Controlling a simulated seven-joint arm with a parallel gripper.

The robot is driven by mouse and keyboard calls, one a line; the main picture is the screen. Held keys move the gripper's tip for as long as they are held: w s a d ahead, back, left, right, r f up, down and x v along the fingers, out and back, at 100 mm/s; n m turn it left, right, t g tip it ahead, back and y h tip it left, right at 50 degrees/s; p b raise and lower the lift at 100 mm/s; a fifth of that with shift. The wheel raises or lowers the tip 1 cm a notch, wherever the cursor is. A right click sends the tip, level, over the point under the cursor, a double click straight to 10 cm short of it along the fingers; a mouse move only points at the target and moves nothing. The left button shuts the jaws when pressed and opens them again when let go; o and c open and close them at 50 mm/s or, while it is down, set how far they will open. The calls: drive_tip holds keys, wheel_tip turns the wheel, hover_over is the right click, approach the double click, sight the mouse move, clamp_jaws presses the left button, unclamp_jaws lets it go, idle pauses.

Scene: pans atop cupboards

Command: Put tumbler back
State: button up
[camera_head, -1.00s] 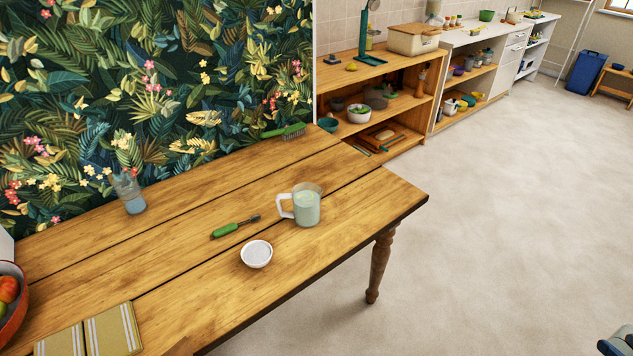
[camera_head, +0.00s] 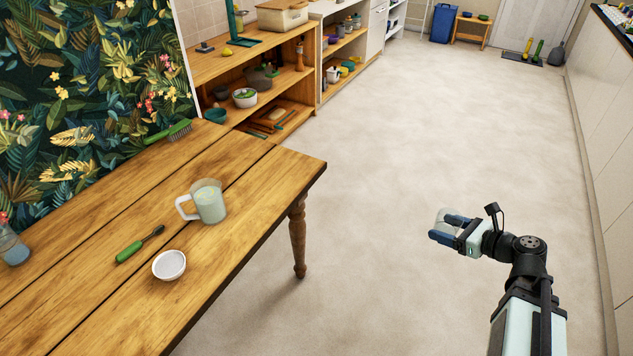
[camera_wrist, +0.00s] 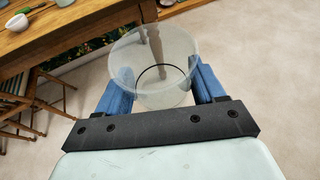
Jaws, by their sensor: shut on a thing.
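My gripper (camera_head: 452,230) is at the right of the head view, out over the open floor and apart from the table. It is shut on a clear, see-through tumbler (camera_wrist: 153,70). In the wrist view the tumbler sits between the two blue fingers, with its round rim toward the camera and a darker ring inside. In the head view the tumbler (camera_head: 444,218) shows only faintly at the fingertips. It looks empty.
The wooden table (camera_head: 250,215) at left bears a pitcher (camera_head: 208,202), a small white bowl (camera_head: 169,265), a green-handled tool (camera_head: 138,244), a brush (camera_head: 170,131) and a bluish glass (camera_head: 12,248). Shelves (camera_head: 290,85) stand behind. A long counter (camera_head: 606,130) lines the right. Floor between is clear.

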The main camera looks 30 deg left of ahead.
drive_tip(key=s+a+r+n+g, duration=0.1)
drive_tip(key=s+a+n+g, duration=0.2)
drive_tip(key=a, duration=1.3)
drive_tip(key=s+a+n+g, duration=0.2)
drive_tip(key=a+g, duration=0.1)
drive_tip(key=a, duration=1.3)
drive_tip(key=s+a+r+n+g, duration=0.1)
drive_tip(key=s+a+n+g, duration=0.2)
drive_tip(key=a, duration=1.2)
drive_tip(key=m+t, duration=0.1)
hover_over(267, 185)
drive_tip(key=f, duration=0.2)
drive_tip(key=shift+f, duration=4.15)
drive_tip(key=shift+f, duration=0.2)
drive_tip(key=o, duration=1.4)
